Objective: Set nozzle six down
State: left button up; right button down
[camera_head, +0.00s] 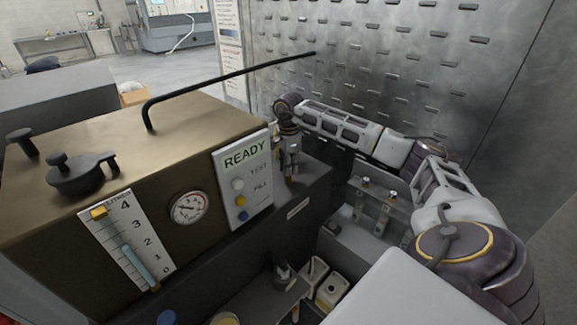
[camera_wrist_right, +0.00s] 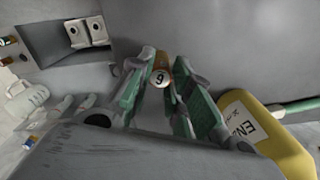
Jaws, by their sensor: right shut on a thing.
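In the right wrist view, nozzle six (camera_wrist_right: 160,79) shows as a small piece with a brownish body and a round white face. Its numeral appears turned and reads like a 9. My right gripper (camera_wrist_right: 158,90) is shut on it, with green-padded fingers on both sides. In the head view, my right gripper (camera_head: 290,165) hangs beside the right side of the washer (camera_head: 140,150), near its READY panel (camera_head: 245,178). The nozzle is too small to make out there. My left gripper is not in view.
Small labelled pieces stand in a grey rack (camera_head: 375,212) below my right arm. White blocks (camera_head: 330,290) sit at the front. In the wrist view, a yellow object (camera_wrist_right: 285,150) lies close right of the fingers, and a recess (camera_wrist_right: 60,45) is at upper left.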

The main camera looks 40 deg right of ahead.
jog(key=shift+f, duration=0.15)
jog(key=c, duration=1.3)
grip_release()
notch_tip(320, 180, up, 12)
jog(key=b, duration=0.1)
jog(key=shift+r, duration=0.2)
